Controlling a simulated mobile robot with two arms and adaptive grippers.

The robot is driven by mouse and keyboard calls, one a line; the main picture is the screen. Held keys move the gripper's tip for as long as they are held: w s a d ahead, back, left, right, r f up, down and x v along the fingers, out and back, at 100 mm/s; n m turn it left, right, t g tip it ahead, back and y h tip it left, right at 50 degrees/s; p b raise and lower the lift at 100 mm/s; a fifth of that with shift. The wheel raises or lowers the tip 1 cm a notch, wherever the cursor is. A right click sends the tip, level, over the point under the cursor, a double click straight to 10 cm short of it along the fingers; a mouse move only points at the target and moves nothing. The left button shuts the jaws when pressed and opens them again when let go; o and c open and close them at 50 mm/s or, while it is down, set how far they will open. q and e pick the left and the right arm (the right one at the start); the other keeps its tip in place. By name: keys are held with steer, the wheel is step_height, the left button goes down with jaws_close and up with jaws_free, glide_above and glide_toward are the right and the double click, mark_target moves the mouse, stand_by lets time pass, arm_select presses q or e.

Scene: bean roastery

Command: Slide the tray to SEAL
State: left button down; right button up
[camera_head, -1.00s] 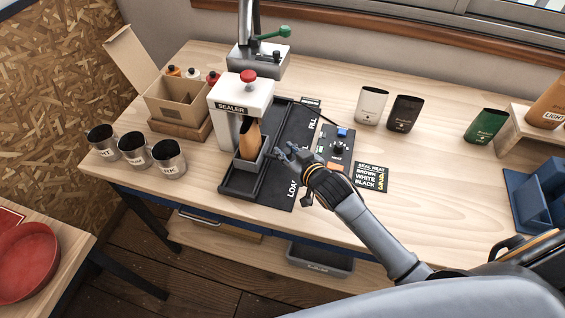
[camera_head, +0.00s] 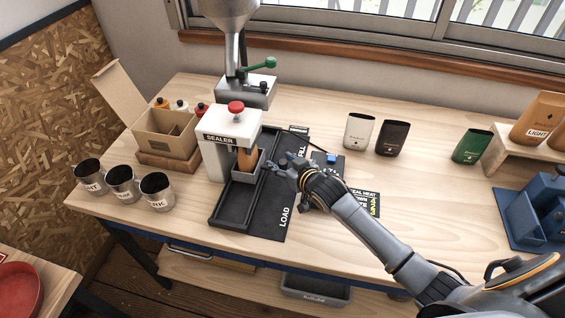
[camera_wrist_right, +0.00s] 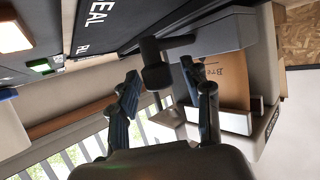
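The small grey tray (camera_head: 243,177) stands on the black track (camera_head: 232,209) with a brown bag (camera_head: 247,159) upright in it, partly under the white sealer (camera_head: 217,146). In the right wrist view the tray (camera_wrist_right: 212,36) shows its side and a dark handle (camera_wrist_right: 157,72). The bag (camera_wrist_right: 228,80) is there too. My right gripper (camera_head: 283,167) is at the tray's right side. Its fingers (camera_wrist_right: 165,100) are apart, with the handle's end between or just beyond them; contact is unclear. The track's SEAL label (camera_wrist_right: 100,15) is beside the handle. My left gripper is not in view.
A control panel (camera_head: 330,160) and a seal heat card (camera_head: 365,203) lie right of the track, close to my right arm. White (camera_head: 360,131), black (camera_head: 392,138) and green (camera_head: 472,146) bags stand behind. Metal cups (camera_head: 157,191) stand at left.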

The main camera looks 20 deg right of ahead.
steer(key=v, duration=1.2)
stand_by(0.5)
